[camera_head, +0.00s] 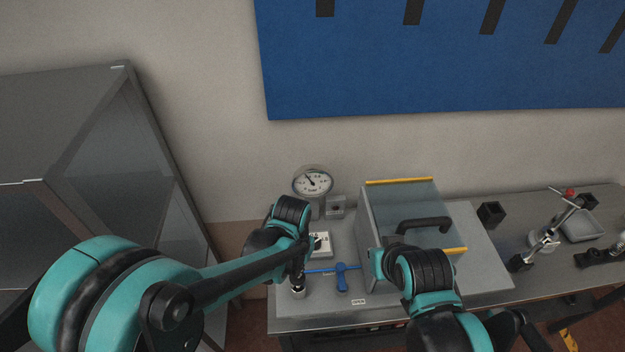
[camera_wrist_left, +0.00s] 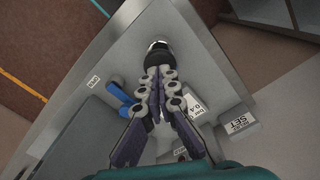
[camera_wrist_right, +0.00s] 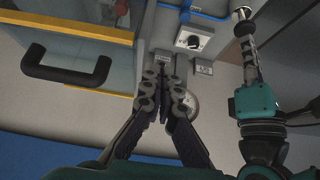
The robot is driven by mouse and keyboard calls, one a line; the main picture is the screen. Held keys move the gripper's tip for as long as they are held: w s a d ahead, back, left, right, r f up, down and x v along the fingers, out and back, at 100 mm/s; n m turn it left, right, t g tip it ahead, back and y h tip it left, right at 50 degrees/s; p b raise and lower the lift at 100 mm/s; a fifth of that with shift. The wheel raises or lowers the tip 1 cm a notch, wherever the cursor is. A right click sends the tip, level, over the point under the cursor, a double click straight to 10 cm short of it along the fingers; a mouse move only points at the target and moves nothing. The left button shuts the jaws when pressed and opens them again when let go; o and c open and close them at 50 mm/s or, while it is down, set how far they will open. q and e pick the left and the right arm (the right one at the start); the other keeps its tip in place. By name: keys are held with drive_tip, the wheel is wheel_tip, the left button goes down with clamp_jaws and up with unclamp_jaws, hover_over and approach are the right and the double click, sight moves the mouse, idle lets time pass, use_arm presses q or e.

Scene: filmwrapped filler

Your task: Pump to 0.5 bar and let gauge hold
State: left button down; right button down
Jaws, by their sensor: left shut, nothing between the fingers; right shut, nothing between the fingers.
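The round white gauge (camera_head: 313,183) stands at the back, its needle pointing up and left; I cannot read the value. A box with a glass lid and black handle (camera_head: 423,227) stands to its right.
A small grey block (camera_head: 335,205) stands beside the gauge. A black holder (camera_head: 490,214), a clamp-like tool (camera_head: 548,238) and a grey tray (camera_head: 582,228) are on the right. A grey glass cabinet (camera_head: 125,150) stands left. A blue board (camera_head: 440,65) hangs behind.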

use_arm(q)
wheel_tip(320, 180, down, 5)
drive_tip(key=b, duration=0.4)
drive_tip(key=shift+r, duration=0.1)
wheel_tip(320, 180, up, 5)
drive_tip(key=p, duration=0.4)
idle(0.8)
